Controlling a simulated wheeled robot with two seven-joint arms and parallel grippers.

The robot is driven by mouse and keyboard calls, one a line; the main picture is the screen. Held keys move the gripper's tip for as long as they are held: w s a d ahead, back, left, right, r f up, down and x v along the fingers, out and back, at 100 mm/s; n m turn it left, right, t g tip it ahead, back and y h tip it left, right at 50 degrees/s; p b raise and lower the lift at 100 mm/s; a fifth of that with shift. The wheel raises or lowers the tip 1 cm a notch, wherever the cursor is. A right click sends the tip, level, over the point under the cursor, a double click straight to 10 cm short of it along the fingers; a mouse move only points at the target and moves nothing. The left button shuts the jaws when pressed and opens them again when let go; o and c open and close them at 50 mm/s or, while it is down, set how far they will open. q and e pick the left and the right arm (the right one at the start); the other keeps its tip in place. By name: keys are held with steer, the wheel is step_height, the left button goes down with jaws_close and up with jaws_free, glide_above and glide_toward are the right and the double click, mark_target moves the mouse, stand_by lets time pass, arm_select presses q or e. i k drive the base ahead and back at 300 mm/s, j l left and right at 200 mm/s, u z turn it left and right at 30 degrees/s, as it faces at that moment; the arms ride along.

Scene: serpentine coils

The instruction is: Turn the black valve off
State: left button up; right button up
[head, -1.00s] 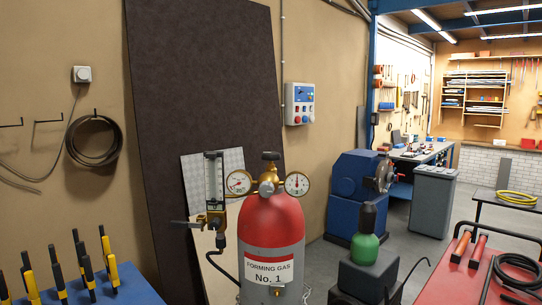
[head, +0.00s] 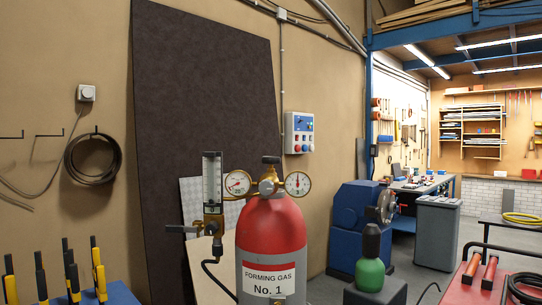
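A red-topped grey gas cylinder (head: 270,228), labelled "FORMING GAS No. 1", stands upright in the lower middle of the head view. A black valve knob (head: 271,160) sits at its top, above a brass regulator body (head: 267,187). One round gauge (head: 238,184) is on the left and another (head: 298,183) on the right. A clear flow tube (head: 212,180) with brass fittings stands left of the cylinder, with a dark hose at its foot. The knob's turn position cannot be told. Neither of my grippers is in view.
A green-and-black bottle (head: 370,270) stands on a dark block right of the cylinder. A blue machine (head: 352,220) and a grey bin (head: 437,232) are behind. A blue holder with yellow-black tools (head: 98,265) is at lower left. A red surface (head: 465,290) is at lower right.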

mark_target(270, 160)
steer(key=i+l+u, duration=0.1)
steer(key=l+u, duration=0.35)
steer(key=l, duration=0.7)
steer(key=k+l+u, duration=0.1)
steer(key=l+u, duration=0.35)
steer(key=l, duration=0.65)
